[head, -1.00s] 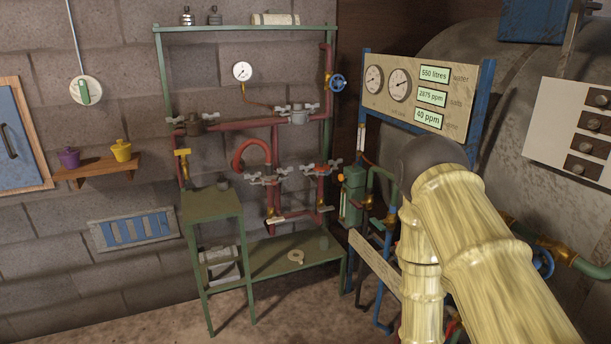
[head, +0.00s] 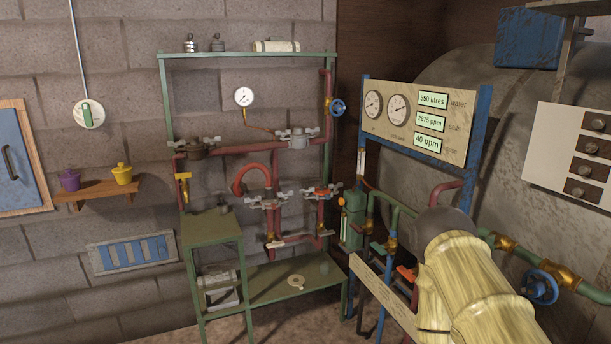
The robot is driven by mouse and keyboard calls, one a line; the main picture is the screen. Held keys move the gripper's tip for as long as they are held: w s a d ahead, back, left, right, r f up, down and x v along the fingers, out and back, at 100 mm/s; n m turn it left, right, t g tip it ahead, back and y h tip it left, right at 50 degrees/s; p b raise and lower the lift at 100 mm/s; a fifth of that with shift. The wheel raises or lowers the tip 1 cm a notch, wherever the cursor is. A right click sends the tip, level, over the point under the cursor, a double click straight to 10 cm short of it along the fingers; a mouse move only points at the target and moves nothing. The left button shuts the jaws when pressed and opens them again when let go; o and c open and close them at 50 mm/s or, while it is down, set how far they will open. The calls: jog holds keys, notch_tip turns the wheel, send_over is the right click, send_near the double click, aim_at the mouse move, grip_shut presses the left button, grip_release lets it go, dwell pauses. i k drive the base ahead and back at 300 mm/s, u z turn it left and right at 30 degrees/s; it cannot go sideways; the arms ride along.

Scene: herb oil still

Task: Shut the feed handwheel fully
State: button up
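Two blue handwheels are in the head view, and no readable label shows which one is the feed handwheel. One blue handwheel (head: 540,287) sits on the green pipe at the lower right, by a brass valve body (head: 563,276). The other blue handwheel (head: 338,107) is on the red pipe at the upper right of the green rack. How far either is turned cannot be told. My pale yellow arm stands at the lower right, left of the lower handwheel in the picture. My gripper is not in view.
A gauge board (head: 415,120) reads 550 litres, 2875 ppm and 40 ppm. A grey tank (head: 440,75) and a white switch panel (head: 580,150) stand at the right. The green rack (head: 250,55) carries red pipes and clamps. A plank (head: 385,295) lies beside my arm.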

aim_at(537, 288)
jog(key=z, duration=1.9)
jog(key=k, duration=1.25)
jog(key=u, duration=1.15)
jog(key=i, duration=0.8)
jog(key=u, duration=0.15)
